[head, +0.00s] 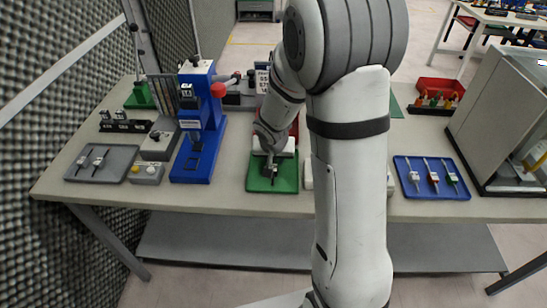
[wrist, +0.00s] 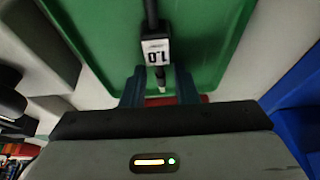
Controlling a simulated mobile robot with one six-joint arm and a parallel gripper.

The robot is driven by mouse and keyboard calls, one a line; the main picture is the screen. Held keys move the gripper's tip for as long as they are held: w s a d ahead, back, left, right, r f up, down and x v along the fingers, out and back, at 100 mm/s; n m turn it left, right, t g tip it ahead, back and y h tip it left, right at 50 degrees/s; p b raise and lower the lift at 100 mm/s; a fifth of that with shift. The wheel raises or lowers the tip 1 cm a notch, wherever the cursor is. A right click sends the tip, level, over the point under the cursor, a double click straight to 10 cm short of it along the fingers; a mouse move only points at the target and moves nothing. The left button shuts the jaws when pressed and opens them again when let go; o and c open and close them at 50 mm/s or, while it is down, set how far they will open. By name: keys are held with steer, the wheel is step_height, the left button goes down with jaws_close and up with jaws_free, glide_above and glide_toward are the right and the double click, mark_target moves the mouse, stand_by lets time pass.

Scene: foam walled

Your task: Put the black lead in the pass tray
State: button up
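A lead with a black cable and a block labelled 1.0 (wrist: 155,50) lies over the green tray (wrist: 95,30) in the wrist view. In the head view the green tray (head: 287,184) is at the middle of the bench, and the lead is a small dark shape in it. My gripper (wrist: 161,78) points down at the tray, its two fingers apart on either side of the lead's pale tip. Green shows between the fingers and the tip. I cannot tell which tray is named pass.
A grey tray (head: 119,170) with leads is at left, beside a blue press (head: 200,130). A blue tray (head: 430,190) at right holds 3 leads. A red bin (head: 437,88) and a glass-fronted cabinet (head: 500,120) stand farther right. My arm hides part of the bench.

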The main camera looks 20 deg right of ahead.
steer(key=p+v, duration=0.2)
steer(key=v, duration=0.9)
steer(key=s+r+n, duration=0.1)
steer(key=s+r, duration=0.2)
steer(key=s, duration=0.3)
steer(key=s+r+n+y, duration=0.1)
steer(key=s+r, duration=0.2)
steer(key=s, duration=0.3)
steer(key=s+r+n+g, duration=0.1)
steer(key=s+r, duration=0.1)
steer(key=s, duration=0.5)
steer(key=shift+d+r+n, duration=0.2)
steer(key=shift+r+n, duration=0.1)
steer(key=shift+r, duration=0.1)
